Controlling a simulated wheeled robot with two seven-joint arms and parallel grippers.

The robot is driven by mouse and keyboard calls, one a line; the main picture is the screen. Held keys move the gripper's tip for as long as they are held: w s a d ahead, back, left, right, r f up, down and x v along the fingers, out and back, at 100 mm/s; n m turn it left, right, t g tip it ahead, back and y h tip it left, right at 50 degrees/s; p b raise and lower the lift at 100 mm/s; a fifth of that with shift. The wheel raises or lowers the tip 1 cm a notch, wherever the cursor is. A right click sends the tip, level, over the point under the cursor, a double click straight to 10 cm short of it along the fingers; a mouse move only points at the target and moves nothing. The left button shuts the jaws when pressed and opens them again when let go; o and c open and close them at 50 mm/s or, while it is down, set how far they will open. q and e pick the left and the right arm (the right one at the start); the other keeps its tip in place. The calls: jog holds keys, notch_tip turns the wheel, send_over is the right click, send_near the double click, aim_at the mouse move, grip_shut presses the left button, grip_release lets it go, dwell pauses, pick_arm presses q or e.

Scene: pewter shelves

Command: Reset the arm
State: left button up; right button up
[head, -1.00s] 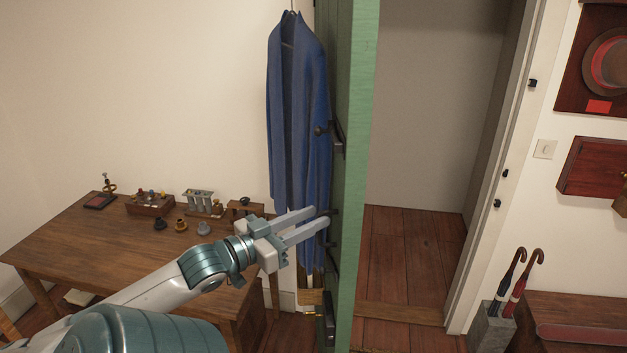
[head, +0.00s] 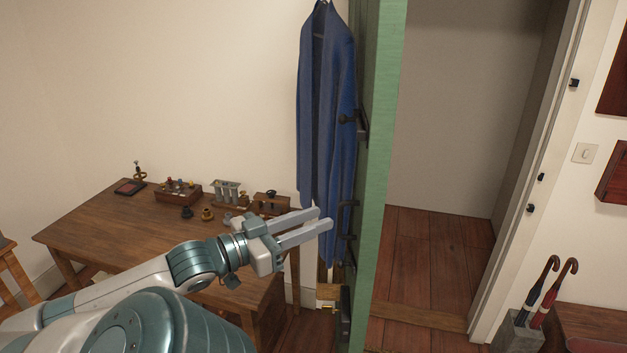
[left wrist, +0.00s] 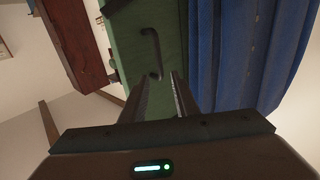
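My left arm reaches in from the lower left in the head view. My left gripper (head: 325,219) has its two fingers apart with nothing between them. It is just left of the green door (head: 382,180), near a dark handle (head: 345,218) on the door's face. In the left wrist view the fingers (left wrist: 163,76) point toward the green door and its dark handle (left wrist: 153,52), with a gap before the handle. My right gripper is in neither view.
A blue coat (head: 325,110) hangs behind the left gripper, beside the door. A wooden table (head: 110,225) with small items stands at left. The doorway right of the green door is open onto clear wooden floor (head: 440,245). An umbrella stand (head: 520,335) is at lower right.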

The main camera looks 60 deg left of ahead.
pick_arm(q)
jog(key=shift+f, duration=0.1)
dwell(0.4)
